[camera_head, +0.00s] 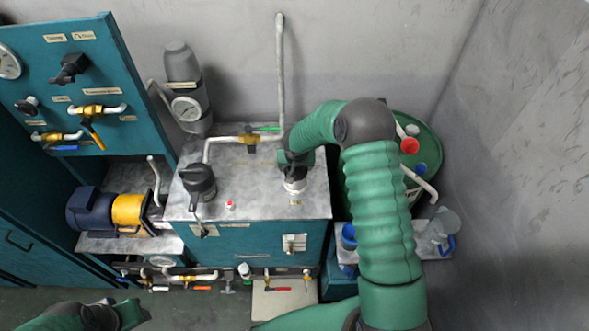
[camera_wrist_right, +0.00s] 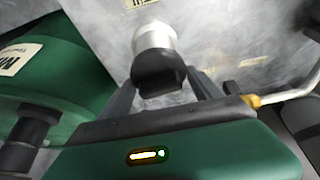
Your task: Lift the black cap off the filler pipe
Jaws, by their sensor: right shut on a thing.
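The filler pipe (camera_head: 294,186) is a short silver neck on top of the teal tank. It also shows in the right wrist view (camera_wrist_right: 153,38). The black cap (camera_wrist_right: 158,75) is at the end of the pipe, in line with it, and I see no gap between them. My right gripper (camera_head: 293,168) is over the pipe; in the wrist view its two dark fingers (camera_wrist_right: 160,84) are on either side of the cap, shut on it. In the head view the gripper mostly hides the cap.
A black filter housing (camera_head: 199,182) and a small red-topped fitting (camera_head: 230,205) stand on the tank top (camera_head: 255,205). A tall grey pipe (camera_head: 280,75) rises behind. A green drum (camera_head: 425,150) stands at right. A valve panel (camera_head: 75,75) and blue-yellow motor (camera_head: 105,210) are at left.

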